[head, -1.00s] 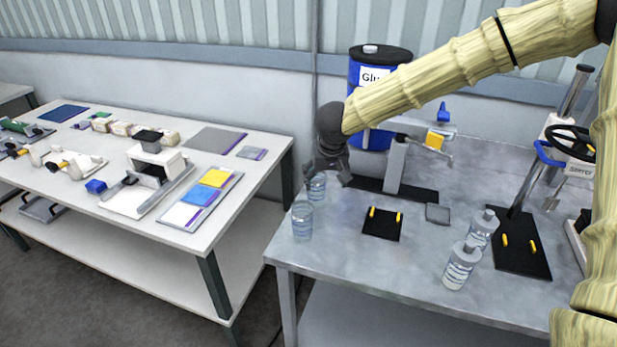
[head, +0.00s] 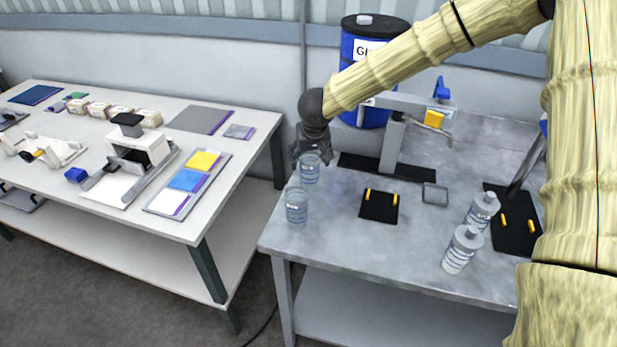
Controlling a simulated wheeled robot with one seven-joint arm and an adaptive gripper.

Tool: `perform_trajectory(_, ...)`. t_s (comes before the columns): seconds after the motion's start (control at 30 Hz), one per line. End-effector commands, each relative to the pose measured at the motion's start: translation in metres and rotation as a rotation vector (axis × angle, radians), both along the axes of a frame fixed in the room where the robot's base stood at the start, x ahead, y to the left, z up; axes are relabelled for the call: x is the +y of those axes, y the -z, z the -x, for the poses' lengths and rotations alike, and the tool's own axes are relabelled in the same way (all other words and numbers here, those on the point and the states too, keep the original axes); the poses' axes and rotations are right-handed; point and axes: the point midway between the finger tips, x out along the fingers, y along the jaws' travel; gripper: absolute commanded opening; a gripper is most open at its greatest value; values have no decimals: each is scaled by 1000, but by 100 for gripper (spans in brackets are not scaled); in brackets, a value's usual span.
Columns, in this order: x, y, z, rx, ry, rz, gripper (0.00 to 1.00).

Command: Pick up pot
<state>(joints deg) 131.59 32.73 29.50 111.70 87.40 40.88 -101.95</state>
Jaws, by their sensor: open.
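Two clear pots with bluish bands stand at the left end of the grey table (head: 350,235). The back pot (head: 309,172) is directly below my gripper (head: 310,158), and the front pot (head: 297,206) stands nearer the table's left corner. My gripper is open and points down, with its fingers at the back pot's upper part. I cannot tell whether the fingers touch it. The gripper hides part of the back pot's top.
A black pad with yellow pegs (head: 379,207) and two clear bottles (head: 463,249) are to the right. A stand with a black base (head: 350,165) and a blue drum (head: 358,48) are behind. A white table (head: 215,215) stands left across a gap.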

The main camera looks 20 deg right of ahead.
Motion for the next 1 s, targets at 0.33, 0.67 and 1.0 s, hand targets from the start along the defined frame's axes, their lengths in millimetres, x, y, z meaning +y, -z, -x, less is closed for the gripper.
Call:
perform_trajectory(0.33,0,31,-18,1,-1,0,74)
perform_trajectory(0.67,-1,39,-22,0,-1,0,74)
perform_trajectory(1.0,-1,39,-22,0,-1,0,29)
